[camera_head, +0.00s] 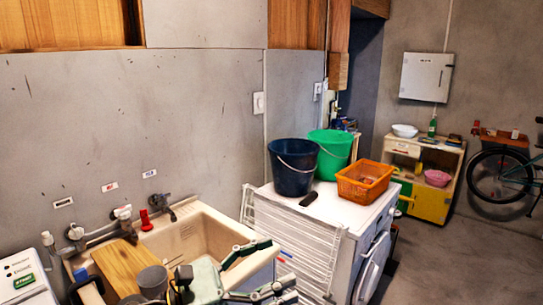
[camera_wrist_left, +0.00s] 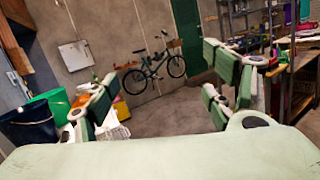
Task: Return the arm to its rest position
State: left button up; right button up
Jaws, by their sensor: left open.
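My left gripper (camera_head: 276,265) comes in at the bottom of the head view, in front of the beige sink (camera_head: 205,240). Its two green-padded fingers are spread apart, with nothing between them. In the left wrist view, the same gripper (camera_wrist_left: 168,85) has its fingers wide apart at left and right, with open floor and a far wall beyond. My right gripper does not show in either view.
A white machine (camera_head: 325,212) stands right of the sink, with a white drying rack (camera_head: 290,240) at its side. On top are a dark blue bucket (camera_head: 293,168), a green bucket (camera_head: 331,153) and an orange basket (camera_head: 364,181). A wooden board (camera_head: 125,266) lies over the sink's left part.

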pick_arm(q)
jog(key=w+a+f+n+t+y, duration=0.15)
jog(key=a+n+t+y, duration=0.45)
jog(key=n, duration=0.7)
jog(key=w+a+n+t+y, duration=0.3)
jog(key=a+n+t+y, duration=0.3)
jog(key=n, duration=0.6)
jog(key=s+a+f+n+g+y, duration=0.3)
jog(key=a+f+n+y, duration=0.15)
jog(key=f+n, duration=0.4)
jog(key=s+a+f+n+g+y, duration=0.25)
jog(key=a+f+n+y, duration=0.2)
jog(key=f+n, duration=0.45)
jog(key=s+f+n+g+h, duration=0.1)
jog(key=s+f+n+g, duration=0.35)
jog(key=s+f, duration=0.5)
jog(key=s+f+n+g+h, duration=0.1)
jog(key=s+f+n+g, duration=0.35)
jog(key=s, duration=0.85)
notch_tip(320, 180, down, 26)
jog(key=s+m+g, duration=0.2)
jog(key=s+a+f+g, duration=0.1)
jog(key=s+a+f, duration=0.1)
jog(key=s+f, duration=1.5)
jog(key=shift+a, duration=0.35)
